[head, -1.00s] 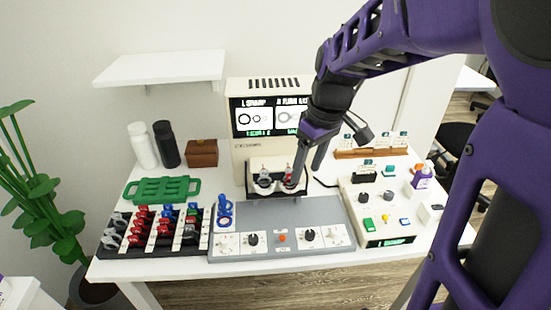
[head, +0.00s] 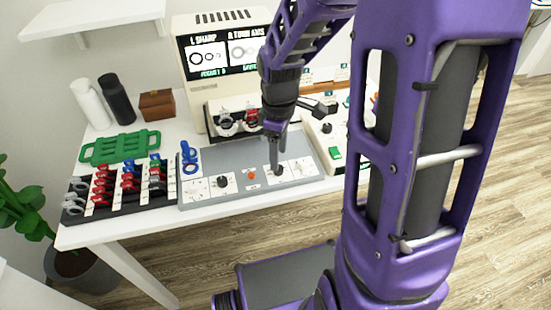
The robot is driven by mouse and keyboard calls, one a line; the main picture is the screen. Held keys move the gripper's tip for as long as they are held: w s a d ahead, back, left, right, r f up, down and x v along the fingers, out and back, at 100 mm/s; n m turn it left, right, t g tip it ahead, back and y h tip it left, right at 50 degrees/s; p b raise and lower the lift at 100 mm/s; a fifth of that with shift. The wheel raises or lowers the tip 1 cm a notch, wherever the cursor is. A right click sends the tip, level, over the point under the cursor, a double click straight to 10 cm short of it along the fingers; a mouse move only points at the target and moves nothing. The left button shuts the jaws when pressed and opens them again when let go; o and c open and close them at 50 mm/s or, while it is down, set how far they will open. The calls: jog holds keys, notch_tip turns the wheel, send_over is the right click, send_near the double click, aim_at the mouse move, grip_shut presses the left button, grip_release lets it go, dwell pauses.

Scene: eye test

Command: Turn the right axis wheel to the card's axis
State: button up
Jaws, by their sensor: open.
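The grey control panel (head: 220,155) lies at the front of the table. It bears a black left knob (head: 223,181), a red button (head: 252,175) and the right knob (head: 277,170). My gripper (head: 277,160) points down at the right knob with its fingers open. The fingers partly hide this knob, and I cannot tell whether they touch it. The screen (head: 221,53) behind reads "L SHARP" and "R TURN AXIS" above ring pictures; its right part is hidden by my arm. Two lens holders, one grey (head: 226,121) and one red and grey (head: 250,117), sit below the screen.
A rack of red, blue and grey lens pieces (head: 115,188) lies left of the panel, with blue pieces (head: 189,157) between. A green tray (head: 120,147), two bottles (head: 116,99) and a brown box (head: 157,104) stand behind. A button box (head: 322,135) is on the right.

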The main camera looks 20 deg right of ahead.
jog(key=shift+f+b, duration=0.35)
jog(key=shift+f, duration=1.8)
jog(key=shift+c, duration=0.4)
grip_shut()
